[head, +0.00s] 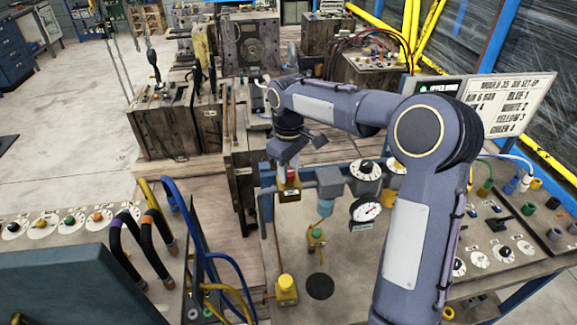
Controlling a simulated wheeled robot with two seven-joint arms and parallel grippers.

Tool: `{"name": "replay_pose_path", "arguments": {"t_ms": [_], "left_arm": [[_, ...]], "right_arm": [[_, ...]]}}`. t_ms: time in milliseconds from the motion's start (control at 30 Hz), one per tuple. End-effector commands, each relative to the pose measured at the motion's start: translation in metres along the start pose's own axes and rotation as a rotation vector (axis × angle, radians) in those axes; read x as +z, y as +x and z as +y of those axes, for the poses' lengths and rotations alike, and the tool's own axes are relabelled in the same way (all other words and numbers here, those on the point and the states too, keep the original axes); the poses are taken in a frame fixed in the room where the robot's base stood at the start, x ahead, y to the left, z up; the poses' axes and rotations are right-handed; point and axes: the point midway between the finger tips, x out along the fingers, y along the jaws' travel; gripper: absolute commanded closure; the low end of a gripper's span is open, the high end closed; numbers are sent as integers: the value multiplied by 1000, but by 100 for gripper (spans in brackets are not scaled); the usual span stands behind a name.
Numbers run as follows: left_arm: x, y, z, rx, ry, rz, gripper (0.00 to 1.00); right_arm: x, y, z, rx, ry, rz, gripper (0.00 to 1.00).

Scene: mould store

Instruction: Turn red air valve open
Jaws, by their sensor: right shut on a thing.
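My right gripper (287,160) reaches down from above over the blue-grey pipe of the panel. It is shut on the red air valve (291,177), of which a small red part shows just under the fingers, above a yellowish body (289,192). The fingers hide most of the valve's handle, so I cannot tell its exact angle. A round pressure gauge (366,210) with a white face hangs to the right of the valve. My left gripper is not in view.
A yellow knob (286,286) and a green button (317,234) stand on the panel below the valve. Blue and yellow hoses (205,255) loop at the left. A lettered sign board (485,100) stands behind my right arm. Wooden mould blocks (180,125) stand behind.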

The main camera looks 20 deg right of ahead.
Motion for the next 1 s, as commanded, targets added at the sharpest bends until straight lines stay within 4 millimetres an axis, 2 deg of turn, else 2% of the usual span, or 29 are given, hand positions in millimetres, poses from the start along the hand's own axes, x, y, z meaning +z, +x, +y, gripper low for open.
{"name": "replay_pose_path", "arguments": {"t_ms": [567,600,733,1000], "left_arm": [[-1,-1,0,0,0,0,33],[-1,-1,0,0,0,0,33],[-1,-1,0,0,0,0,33],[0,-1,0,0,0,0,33]], "right_arm": [[0,-1,0,2,-33,2,91],[0,-1,0,2,-33,2,66],[0,-1,0,2,-32,2,49],[0,0,0,1,-32,1,47]]}}
